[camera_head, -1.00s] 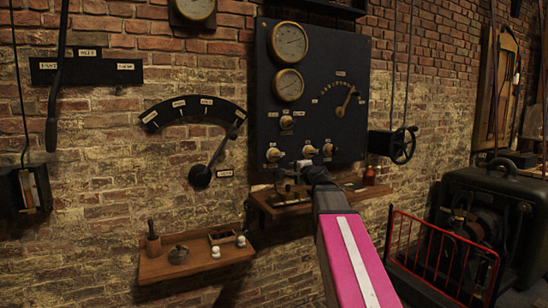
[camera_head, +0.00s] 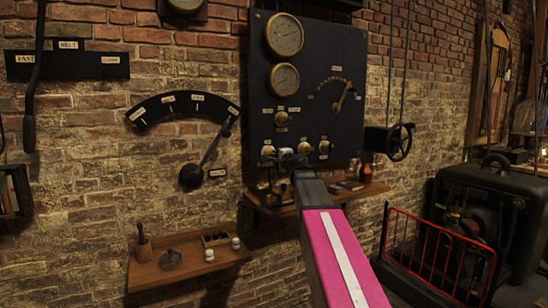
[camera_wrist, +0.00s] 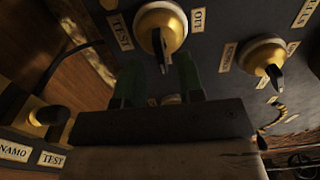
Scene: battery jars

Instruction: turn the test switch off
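The test switch (camera_wrist: 160,28) is a brass-and-white round knob with a dark lever, at the top of the wrist view. A TEST label is on its left and another label on its right. Its lever points down in the picture, toward my gripper. My gripper (camera_wrist: 158,80) shows two green fingers, spread apart and with nothing held between them. The lever's tip appears between the fingertips; I cannot tell if they touch it. In the head view my gripper (camera_head: 288,160) is at the lower edge of the black panel (camera_head: 340,60), hiding part of its bottom row.
Another knob (camera_wrist: 263,58) is close on the right in the wrist view. A wooden shelf (camera_head: 280,208) with small items is under the panel. A handwheel (camera_head: 400,142) is to its right, and a red rail (camera_head: 440,250) stands by the dark machine.

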